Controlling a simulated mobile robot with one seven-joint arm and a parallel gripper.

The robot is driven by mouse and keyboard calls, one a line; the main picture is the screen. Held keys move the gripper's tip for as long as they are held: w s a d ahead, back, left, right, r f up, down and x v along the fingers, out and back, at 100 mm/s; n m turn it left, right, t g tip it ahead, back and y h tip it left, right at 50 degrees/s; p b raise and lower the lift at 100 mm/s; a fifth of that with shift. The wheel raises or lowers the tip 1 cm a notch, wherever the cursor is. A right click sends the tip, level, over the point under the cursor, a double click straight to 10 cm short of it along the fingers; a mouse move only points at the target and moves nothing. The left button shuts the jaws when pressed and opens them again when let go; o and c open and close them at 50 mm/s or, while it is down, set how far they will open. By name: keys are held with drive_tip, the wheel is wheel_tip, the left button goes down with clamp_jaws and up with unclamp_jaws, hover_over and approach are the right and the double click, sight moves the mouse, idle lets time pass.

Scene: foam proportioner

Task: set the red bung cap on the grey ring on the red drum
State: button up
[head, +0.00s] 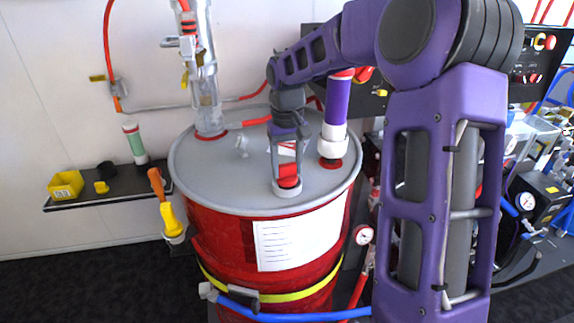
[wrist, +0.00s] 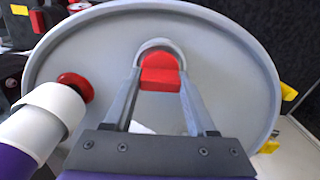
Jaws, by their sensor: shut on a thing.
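The red bung cap (head: 289,171) is held between the two fingers of my gripper (head: 287,177). In the wrist view the cap (wrist: 160,75) lies between the fingertips (wrist: 160,85). The grey ring (head: 287,192) is on the grey top of the red drum (head: 222,238), near its front right edge. The cap is at the ring, with the ring's pale rim showing around and below it; in the wrist view the ring (wrist: 157,43) arches around the cap's far side. I cannot tell whether the cap is seated or just above it. The fingers hide the cap's sides.
A purple and white upright tube (head: 335,115) stands on a red fitting to the gripper's right. A clear cylinder (head: 206,95) stands at the back left of the lid. A small white valve (head: 242,145) is left of the gripper. A shelf (head: 110,187) holds a yellow bin (head: 66,184).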

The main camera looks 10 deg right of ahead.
sight(287, 164)
drive_tip(key=shift+f+b, duration=0.35)
drive_tip(key=shift+f, duration=0.25)
idle(0.4)
drive_tip(key=o, duration=1.1)
drive_tip(key=shift+r+p, duration=2)
drive_tip(key=shift+r, duration=3.55)
